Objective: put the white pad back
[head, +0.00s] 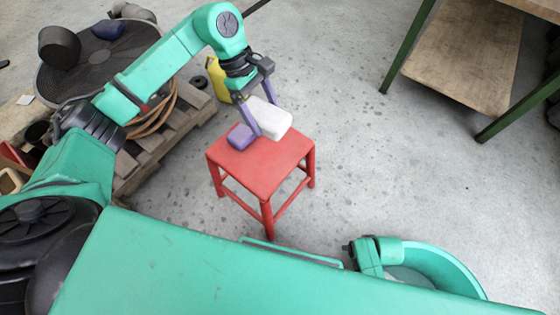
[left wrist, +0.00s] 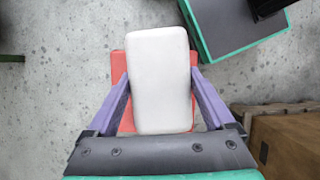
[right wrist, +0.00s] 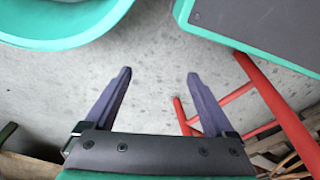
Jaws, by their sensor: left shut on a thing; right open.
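The white pad (head: 276,119) is a rounded block between the fingers of my left gripper (head: 265,118), over the red stool (head: 265,167). In the left wrist view the white pad (left wrist: 160,80) stands out between the two purple fingers and hides much of the stool seat (left wrist: 126,122). My left gripper is shut on it. I cannot tell whether the pad touches the seat. A small purple block (head: 240,137) shows at the seat's back left, beside a fingertip. My right gripper (right wrist: 160,75) is open and empty; it is hidden in the head view.
A wooden pallet (head: 160,150) with a coiled hose and a yellow container (head: 217,80) stand left of the stool. A green-framed table with a wooden shelf (head: 460,55) is at the upper right. The grey floor right of the stool (head: 400,180) is clear.

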